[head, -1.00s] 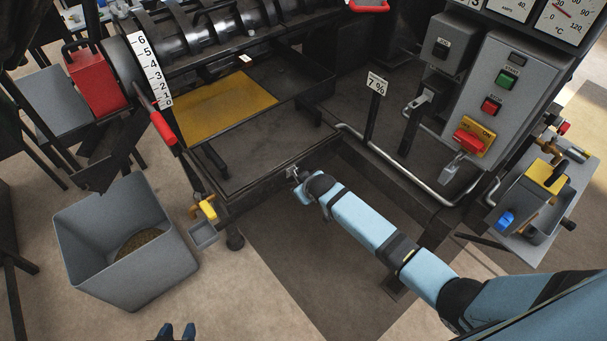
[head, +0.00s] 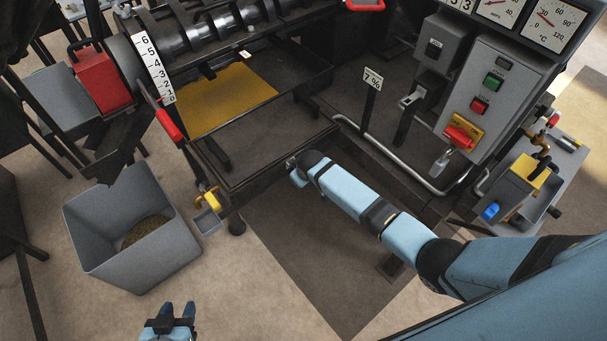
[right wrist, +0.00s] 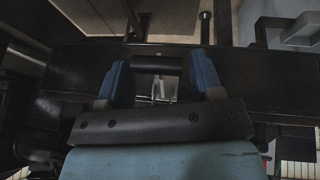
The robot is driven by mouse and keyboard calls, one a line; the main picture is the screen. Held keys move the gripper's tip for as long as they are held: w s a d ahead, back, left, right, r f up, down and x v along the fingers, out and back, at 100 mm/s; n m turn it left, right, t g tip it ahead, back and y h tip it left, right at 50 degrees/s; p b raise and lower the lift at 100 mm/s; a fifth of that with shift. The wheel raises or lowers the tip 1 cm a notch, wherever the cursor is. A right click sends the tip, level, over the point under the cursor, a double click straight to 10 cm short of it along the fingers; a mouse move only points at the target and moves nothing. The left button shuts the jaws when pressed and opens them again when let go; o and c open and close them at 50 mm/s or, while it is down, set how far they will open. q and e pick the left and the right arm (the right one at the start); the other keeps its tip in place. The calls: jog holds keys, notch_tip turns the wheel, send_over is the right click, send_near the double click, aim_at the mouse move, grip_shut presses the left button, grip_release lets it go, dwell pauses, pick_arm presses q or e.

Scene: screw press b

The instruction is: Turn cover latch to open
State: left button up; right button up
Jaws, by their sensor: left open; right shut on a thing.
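My right gripper (head: 293,168) is at the front edge of the dark machine frame. In the right wrist view its two blue fingers (right wrist: 160,84) stand on either side of a small dark bar, which I take to be the cover latch (right wrist: 157,64); the gripper is shut on it. A small bright metal piece (right wrist: 166,90) shows below the bar. In the head view the latch is mostly hidden by the gripper. My left gripper (head: 177,308) is open and empty at the bottom edge of the head view, above the floor.
A grey bin (head: 92,245) with grainy material stands at the lower left. A yellow plate (head: 225,100) lies under the screw. A bent pipe (head: 390,168) and a control box with a red switch (head: 457,137) are to the right. Bare floor (head: 270,300) lies in front.

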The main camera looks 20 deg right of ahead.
jog(key=o, duration=1.2)
jog(key=shift+w+d+r, duration=0.15)
jog(key=shift+d, duration=0.15)
jog(key=shift+a, duration=0.1)
jog(key=shift+s+a+r, duration=0.1)
jog(key=shift+s+r, duration=0.2)
jog(key=shift+r, duration=0.1)
jog(key=v, duration=1.2)
jog(key=shift+s+r, duration=0.2)
jog(key=shift+r, duration=0.1)
jog(key=s+a+f+t+y, duration=0.2)
jog(key=s+f, duration=0.3)
jog(key=s, duration=0.8)
jog(key=s+t, duration=0.1)
jog(key=s, duration=0.3)
jog(key=s+r+m+t, duration=0.1)
jog(key=s, duration=0.3)
jog(key=s+d+r+m+t+y, duration=0.1)
jog(key=s+t, duration=0.1)
jog(key=s, duration=0.2)
jog(key=shift+s+d, duration=0.1)
jog(key=shift+s, duration=0.15)
